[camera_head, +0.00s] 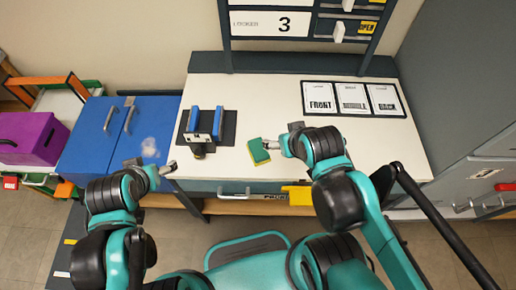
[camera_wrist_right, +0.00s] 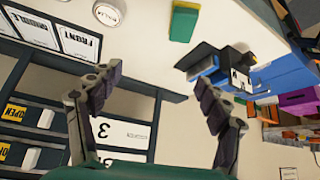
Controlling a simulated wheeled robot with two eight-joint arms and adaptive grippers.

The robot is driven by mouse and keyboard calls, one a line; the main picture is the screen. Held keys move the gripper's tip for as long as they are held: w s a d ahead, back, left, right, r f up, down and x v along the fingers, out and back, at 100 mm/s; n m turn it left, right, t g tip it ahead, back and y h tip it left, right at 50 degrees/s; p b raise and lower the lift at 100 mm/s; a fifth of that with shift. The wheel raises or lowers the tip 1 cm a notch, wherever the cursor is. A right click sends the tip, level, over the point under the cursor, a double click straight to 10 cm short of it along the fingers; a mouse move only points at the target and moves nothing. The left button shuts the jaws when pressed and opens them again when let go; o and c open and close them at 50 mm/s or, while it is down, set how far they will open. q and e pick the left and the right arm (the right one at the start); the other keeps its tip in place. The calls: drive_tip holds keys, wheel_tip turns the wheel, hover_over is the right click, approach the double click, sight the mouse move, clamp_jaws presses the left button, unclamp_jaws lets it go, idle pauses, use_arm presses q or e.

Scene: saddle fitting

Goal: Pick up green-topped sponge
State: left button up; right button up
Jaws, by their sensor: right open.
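The green-topped sponge (camera_head: 259,152) lies on the white worktop, with yellow showing along its edge. It also shows near the top of the right wrist view (camera_wrist_right: 184,22), beyond the fingertips. My right gripper (camera_head: 272,145) is close by the sponge's right side in the head view. In the right wrist view its fingers (camera_wrist_right: 157,75) are spread wide with nothing between them. My left gripper (camera_head: 166,169) is by the worktop's front left edge, away from the sponge. Its fingers are too small to read.
A dark fixture with two blue blocks (camera_head: 194,120) stands left of the sponge. Three cards, FRONT (camera_head: 320,97), MIDDLE and BACK, lie at the back right. A rack labelled 3 (camera_head: 284,24) stands behind. Blue cabinet (camera_head: 90,150) is at left.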

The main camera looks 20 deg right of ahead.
drive_tip(key=o, duration=0.5)
drive_tip(key=shift+o, duration=0.2)
drive_tip(key=shift+w+a+f+m+g, duration=0.1)
drive_tip(key=shift+w+a+m+g, duration=0.1)
drive_tip(key=shift+w+m+g, duration=0.45)
drive_tip(key=m+g, duration=0.6)
drive_tip(key=m, duration=0.9)
hover_over(258, 148)
drive_tip(key=f, duration=1.2)
drive_tip(key=shift+s+d, duration=0.15)
drive_tip(key=shift+s, duration=0.1)
drive_tip(key=shift+f, duration=0.35)
wheel_tip(258, 148, down, 3)
drive_tip(key=shift+r+m+b, duration=0.1)
drive_tip(key=shift+m+b, duration=0.15)
drive_tip(key=shift+b, duration=0.35)
drive_tip(key=f+b, duration=0.2)
drive_tip(key=f, duration=0.3)
drive_tip(key=shift+w, duration=0.2)
